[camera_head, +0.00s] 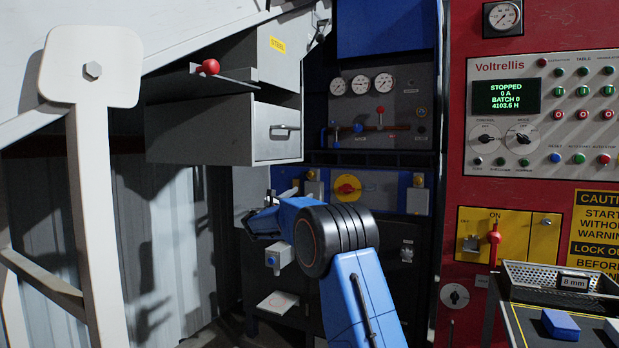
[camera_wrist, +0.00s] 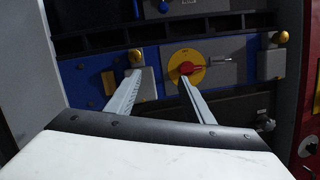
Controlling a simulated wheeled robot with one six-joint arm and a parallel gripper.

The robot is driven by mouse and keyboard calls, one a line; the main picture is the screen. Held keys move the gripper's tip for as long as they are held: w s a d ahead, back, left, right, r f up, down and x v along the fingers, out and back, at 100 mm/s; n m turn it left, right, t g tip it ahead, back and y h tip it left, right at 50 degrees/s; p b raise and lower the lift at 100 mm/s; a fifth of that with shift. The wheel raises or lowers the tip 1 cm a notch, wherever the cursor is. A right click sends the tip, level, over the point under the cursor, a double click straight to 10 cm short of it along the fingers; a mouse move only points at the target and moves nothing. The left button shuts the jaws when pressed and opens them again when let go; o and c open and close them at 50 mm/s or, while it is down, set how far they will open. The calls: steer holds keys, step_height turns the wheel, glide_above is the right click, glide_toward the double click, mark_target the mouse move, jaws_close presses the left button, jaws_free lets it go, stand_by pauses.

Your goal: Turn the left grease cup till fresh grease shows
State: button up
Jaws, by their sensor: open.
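The left grease cup (camera_head: 311,175) is a small brass dome on a grey block, on the blue panel left of the yellow disc. In the wrist view the left grease cup (camera_wrist: 135,57) shows just beyond the tip of the left finger. My gripper (camera_wrist: 160,76) is open and empty, its two grey fingers pointing at the panel. The left finger overlaps the cup's grey block; I cannot tell whether they touch. The right finger's tip overlaps the red handle's disc. In the head view my arm hides most of the gripper. No grease is discernible on the cup.
A yellow disc with a red handle (camera_head: 347,187) is between the cups; it also shows in the wrist view (camera_wrist: 186,68). A second brass cup (camera_head: 418,180) is at the right. A grey drawer (camera_head: 278,132) juts out above left. A red control cabinet (camera_head: 455,200) stands right.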

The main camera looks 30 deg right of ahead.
steer(key=w+a+n+t, duration=0.2)
steer(key=w, duration=0.3)
glide_toward(310, 175)
steer(key=shift+n+h, duration=0.3)
steer(key=x, duration=1)
steer(key=shift+w+f, duration=0.25)
steer(key=c, duration=1.1)
steer(key=shift+o, duration=0.2)
steer(key=shift+a+m+g, duration=0.1)
steer(key=shift+m+g, duration=0.2)
steer(key=shift+m, duration=0.3)
steer(key=shift+m+g+h, duration=0.35)
steer(key=shift+m+g, duration=0.5)
steer(key=shift+m, duration=0.85)
steer(key=shift+m+g+h, duration=0.35)
steer(key=shift+m+g, duration=0.5)
steer(key=shift+m, duration=1.15)
